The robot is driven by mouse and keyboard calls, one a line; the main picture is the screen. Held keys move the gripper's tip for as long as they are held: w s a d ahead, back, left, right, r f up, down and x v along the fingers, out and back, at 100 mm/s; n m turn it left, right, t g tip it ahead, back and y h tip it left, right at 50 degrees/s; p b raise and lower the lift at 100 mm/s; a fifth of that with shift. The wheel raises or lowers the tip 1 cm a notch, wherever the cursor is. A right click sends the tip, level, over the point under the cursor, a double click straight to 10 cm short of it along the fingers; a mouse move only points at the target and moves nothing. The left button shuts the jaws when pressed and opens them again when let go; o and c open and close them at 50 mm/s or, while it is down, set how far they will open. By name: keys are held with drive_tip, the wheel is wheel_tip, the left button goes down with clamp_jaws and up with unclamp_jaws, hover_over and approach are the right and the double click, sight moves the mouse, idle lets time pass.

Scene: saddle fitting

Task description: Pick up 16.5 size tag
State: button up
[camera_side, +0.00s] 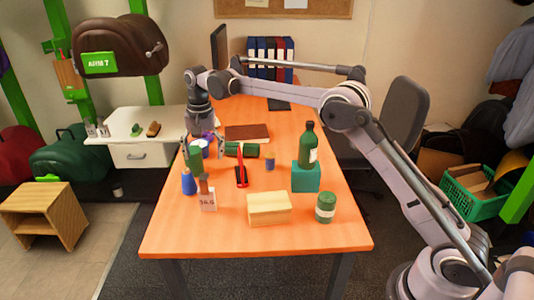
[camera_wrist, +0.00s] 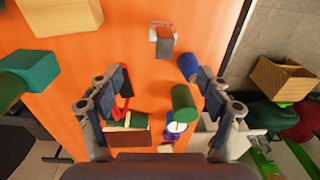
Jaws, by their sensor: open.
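The size tag (camera_side: 208,202) is a small white card with dark digits, standing upright near the front left of the orange table. Its digits are too small to read surely. A brown block-like piece (camera_side: 203,184) stands right behind it. In the wrist view the tag (camera_wrist: 160,30) is near the top centre, with a grey block-like piece touching it. My gripper (camera_side: 204,152) is above the table's left side, pointing down, behind the tag and apart from it. In the wrist view the jaws (camera_wrist: 162,82) are spread wide, with nothing held between them.
A green cylinder (camera_wrist: 183,103) and a blue bottle (camera_wrist: 187,67) stand close to my jaws. A red-and-black tool (camera_side: 241,176), a pale box (camera_side: 269,208), a green jar (camera_side: 325,207) and a teal block (camera_side: 306,176) bearing a bottle (camera_side: 308,146) lie rightward. The front table edge is clear.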

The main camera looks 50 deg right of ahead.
drive_tip(key=m, duration=0.1)
hover_over(202, 176)
drive_tip(key=shift+g, duration=0.4)
wheel_tip(202, 176, down, 4)
drive_tip(key=shift+f, duration=0.15)
wheel_tip(202, 176, down, 5)
drive_tip(key=shift+f, duration=0.1)
drive_tip(key=shift+s+f, duration=0.15)
drive_tip(key=shift+f, duration=1.25)
drive_tip(key=shift+s+f, duration=0.15)
drive_tip(key=shift+f, duration=1.2)
drive_tip(key=shift+d, duration=0.1)
drive_tip(key=shift+c, duration=0.3)
drive_tip(key=c, duration=1.2)
